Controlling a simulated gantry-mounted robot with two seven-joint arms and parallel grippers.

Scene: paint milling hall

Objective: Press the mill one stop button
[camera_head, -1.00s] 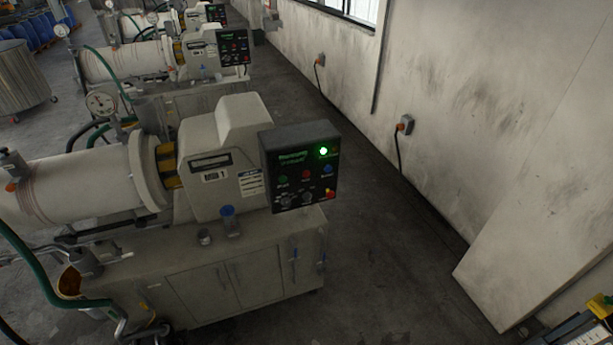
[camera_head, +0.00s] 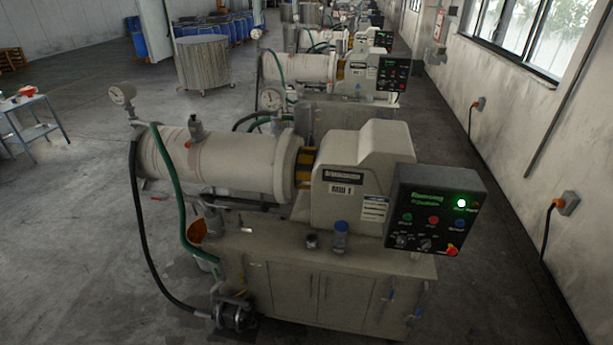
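Mill one (camera_head: 355,215), a beige machine with a "Mill 1" label, stands in the middle of the head view. Its black control panel (camera_head: 425,190) is at its right end. On the panel a green lamp (camera_head: 461,203) is lit at the upper right. Below are a green button (camera_head: 408,217), a red button (camera_head: 433,220) and a blue button (camera_head: 459,224) in a row. The red one sits in the middle; its lettering is too small to read. Neither of my grippers is in view.
More mills (camera_head: 300,66) stand in a row behind. A ribbed metal vat (camera_head: 203,64) and blue drums (camera_head: 230,28) are at the back left. A small table (camera_head: 36,103) is at the far left. Open floor lies left of the mill; a wall with sockets (camera_head: 568,203) runs along the right.

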